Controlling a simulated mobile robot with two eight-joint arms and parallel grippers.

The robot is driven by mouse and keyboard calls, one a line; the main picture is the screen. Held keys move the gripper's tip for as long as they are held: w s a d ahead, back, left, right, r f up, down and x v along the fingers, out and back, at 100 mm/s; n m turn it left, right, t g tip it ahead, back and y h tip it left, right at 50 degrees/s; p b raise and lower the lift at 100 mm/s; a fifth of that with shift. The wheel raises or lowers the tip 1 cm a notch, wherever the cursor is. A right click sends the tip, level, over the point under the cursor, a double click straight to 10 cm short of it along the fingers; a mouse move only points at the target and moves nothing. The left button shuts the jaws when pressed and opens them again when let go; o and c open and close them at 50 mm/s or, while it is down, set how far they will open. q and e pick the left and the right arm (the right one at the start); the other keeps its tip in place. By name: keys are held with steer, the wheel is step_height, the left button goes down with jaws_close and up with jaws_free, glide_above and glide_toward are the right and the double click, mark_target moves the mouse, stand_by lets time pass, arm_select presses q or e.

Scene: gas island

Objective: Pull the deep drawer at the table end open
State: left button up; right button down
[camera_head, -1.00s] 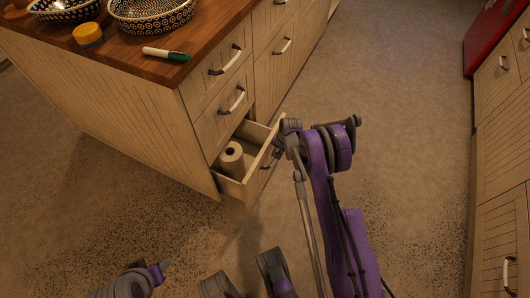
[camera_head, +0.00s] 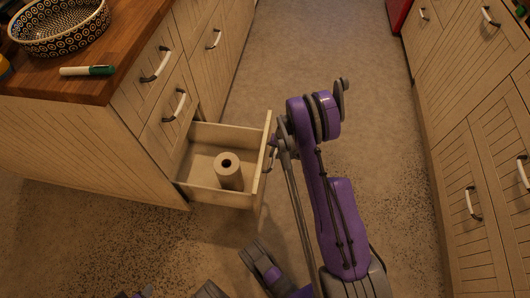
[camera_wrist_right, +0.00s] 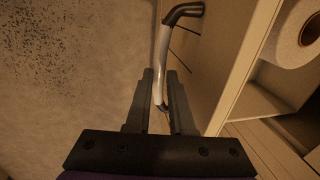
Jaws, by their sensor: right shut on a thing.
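The deep drawer (camera_head: 222,200) at the table end stands well open at the bottom of the wooden-topped island. A paper roll (camera_head: 229,172) stands inside it and also shows in the right wrist view (camera_wrist_right: 297,35). My right gripper (camera_head: 274,146) is at the outer face of the drawer front. In the right wrist view its two dark fingers (camera_wrist_right: 160,105) are shut around the drawer's pale handle (camera_wrist_right: 163,50), which has a dark end. Only a small purple and dark part of my left arm shows at the bottom edge; its fingers are not visible.
Two shut drawers with pale handles (camera_head: 157,65) are above the open one. A patterned bowl (camera_head: 62,24) and a green-capped marker (camera_head: 87,71) lie on the wooden top (camera_head: 130,22). Cabinets (camera_head: 470,130) line the right side. Speckled floor (camera_head: 300,50) is free between them.

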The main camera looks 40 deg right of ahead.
steer(key=shift+s+d, duration=0.65)
steer(key=shift+s, duration=0.1)
steer(key=c, duration=0.8)
jaws_free()
steer(key=r+p, duration=0.1)
steer(key=r, duration=0.2)
steer(key=s+d+r, duration=0.1)
steer(key=r, duration=0.3)
steer(key=r+p, duration=0.1)
steer(key=r, duration=0.2)
steer(key=shift+s+d+r+p, duration=0.15)
steer(key=shift+s+r+p, duration=0.15)
steer(key=shift+s+p, duration=0.05)
